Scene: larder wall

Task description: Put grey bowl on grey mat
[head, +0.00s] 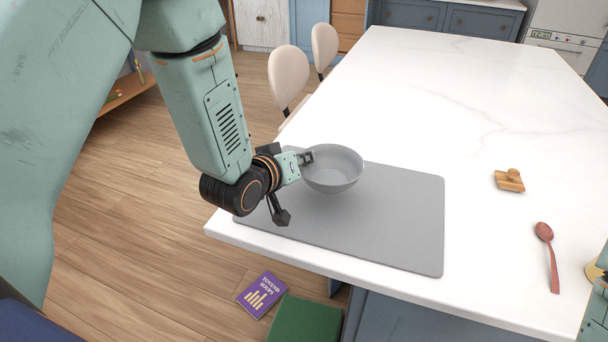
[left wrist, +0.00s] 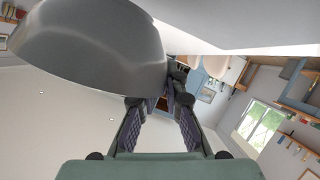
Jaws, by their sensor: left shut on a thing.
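The grey bowl (head: 333,170) is upright over the left part of the grey mat (head: 400,215) in the head view. I cannot tell whether its base touches the mat. The mat lies flat at the near left corner of the white table. My left gripper (head: 303,158) is shut on the left rim of the bowl. In the left wrist view the bowl (left wrist: 95,45) fills the upper left, and the left gripper's fingers (left wrist: 168,98) meet at its edge. My right gripper is not in view.
Two chairs (head: 289,78) stand along the left side. A purple book (head: 262,294) and a green item (head: 305,322) are below the near edge.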

